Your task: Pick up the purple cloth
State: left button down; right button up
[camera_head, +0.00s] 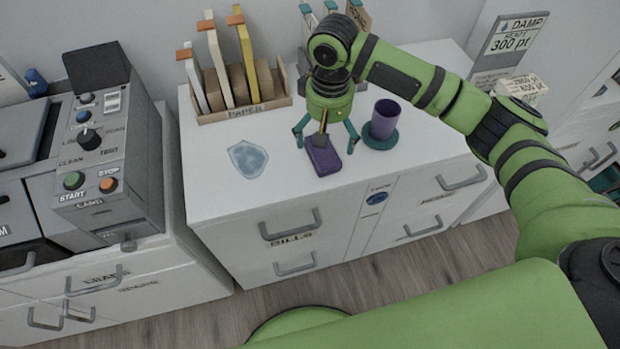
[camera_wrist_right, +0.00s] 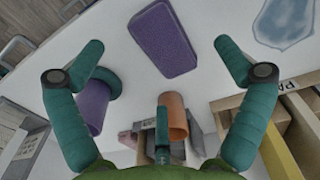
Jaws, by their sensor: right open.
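The purple cloth (camera_head: 323,158) is a folded, rounded block lying flat on the white desk top (camera_head: 215,190). In the right wrist view the cloth (camera_wrist_right: 163,39) lies ahead of the fingertips, between their lines. My right gripper (camera_head: 325,135) points down above the desk, just behind the cloth and apart from it. My left gripper is not in view.
A purple cup (camera_head: 385,118) on a teal base (camera_head: 381,137) stands close right of the gripper. A wooden paper rack (camera_head: 240,112) stands behind left. A pale blue patch (camera_head: 248,159) lies left of the cloth. A grey control box (camera_head: 110,150) stands further left.

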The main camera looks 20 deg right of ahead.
aim_at(329, 149)
jog(key=shift+w+d+f, duration=0.15)
jog(key=shift+f, duration=0.45)
jog(key=shift+w+d+f, duration=0.3)
jog(key=shift+f, duration=0.3)
jog(key=f, duration=0.3)
jog(key=shift+w+d+f, duration=0.15)
jog(key=shift+w+f, duration=0.1)
jog(key=shift+f, duration=0.7)
jog(key=c, duration=1)
jog(key=shift+r, duration=0.3)
notch_tip(329, 149, up, 4)
jog(key=shift+f, duration=0.25)
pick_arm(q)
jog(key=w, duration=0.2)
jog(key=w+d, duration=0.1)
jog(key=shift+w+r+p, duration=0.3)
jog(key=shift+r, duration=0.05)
pick_arm(e)
jog(key=s+d+r, duration=0.7)
jog(key=s, duration=0.1)
jog(key=shift+s+d, duration=0.4)
